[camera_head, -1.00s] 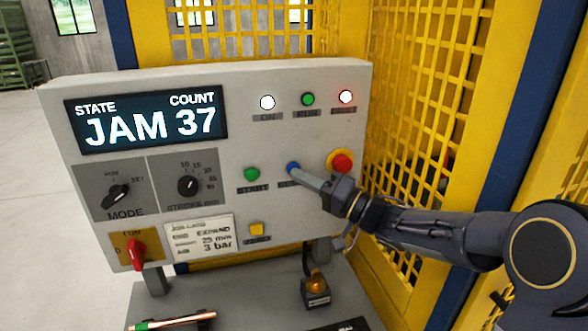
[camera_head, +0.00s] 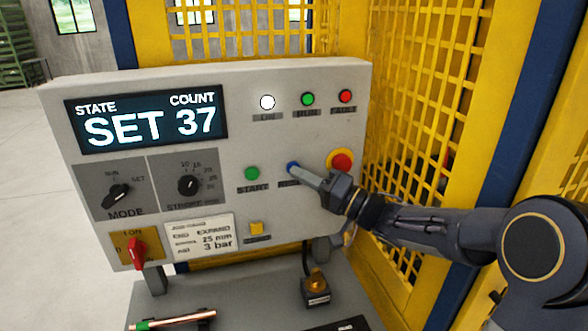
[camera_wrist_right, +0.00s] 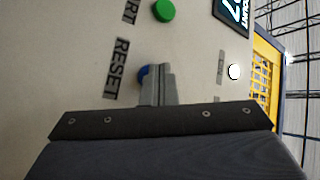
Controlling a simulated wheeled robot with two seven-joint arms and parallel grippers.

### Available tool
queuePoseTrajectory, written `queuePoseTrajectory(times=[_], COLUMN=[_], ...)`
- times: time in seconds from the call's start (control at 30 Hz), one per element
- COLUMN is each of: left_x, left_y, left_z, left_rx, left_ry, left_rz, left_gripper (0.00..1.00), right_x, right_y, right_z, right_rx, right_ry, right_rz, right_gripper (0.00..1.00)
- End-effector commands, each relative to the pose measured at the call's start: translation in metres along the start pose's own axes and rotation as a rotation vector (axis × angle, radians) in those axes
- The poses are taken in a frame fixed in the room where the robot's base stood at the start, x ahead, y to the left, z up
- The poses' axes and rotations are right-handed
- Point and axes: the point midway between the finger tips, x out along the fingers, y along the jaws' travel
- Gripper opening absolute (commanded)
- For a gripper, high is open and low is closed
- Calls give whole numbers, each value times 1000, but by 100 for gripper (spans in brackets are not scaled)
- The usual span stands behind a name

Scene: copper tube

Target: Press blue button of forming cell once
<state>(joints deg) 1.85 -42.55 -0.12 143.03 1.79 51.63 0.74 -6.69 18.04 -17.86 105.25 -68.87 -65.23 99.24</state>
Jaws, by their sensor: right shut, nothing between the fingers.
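The blue button (camera_head: 292,167) sits on the grey control panel (camera_head: 300,125), right of the green START button (camera_head: 252,173). In the right wrist view the blue button (camera_wrist_right: 144,74) is partly hidden behind my fingers, beside the RESET label (camera_wrist_right: 118,68). My right gripper (camera_head: 299,170) is shut and empty, its fingertips at the blue button; contact or a small gap cannot be told. The display (camera_head: 148,119) reads SET and 37. The white lamp (camera_head: 267,102) is lit; the red lamp (camera_head: 345,96) is dark red. My left gripper is not in view.
A red button on a yellow base (camera_head: 341,161) is just above my right gripper. A yellow button (camera_head: 256,229), a red switch (camera_head: 137,253) and knobs are on the panel. A yellow mesh guard (camera_head: 415,110) stands at right. A copper tube (camera_head: 172,320) lies below.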

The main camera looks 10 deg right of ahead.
Motion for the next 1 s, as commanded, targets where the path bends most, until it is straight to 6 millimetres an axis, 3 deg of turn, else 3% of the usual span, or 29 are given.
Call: queuePoseTrajectory(times=[1.0], left_x=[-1], left_y=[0], left_z=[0], left_rx=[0], left_ry=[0], left_rz=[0], left_gripper=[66], right_x=[-11], right_y=[-8], right_z=[7], right_rx=[-1], right_ry=[1], right_rz=[-1], right_gripper=[0])
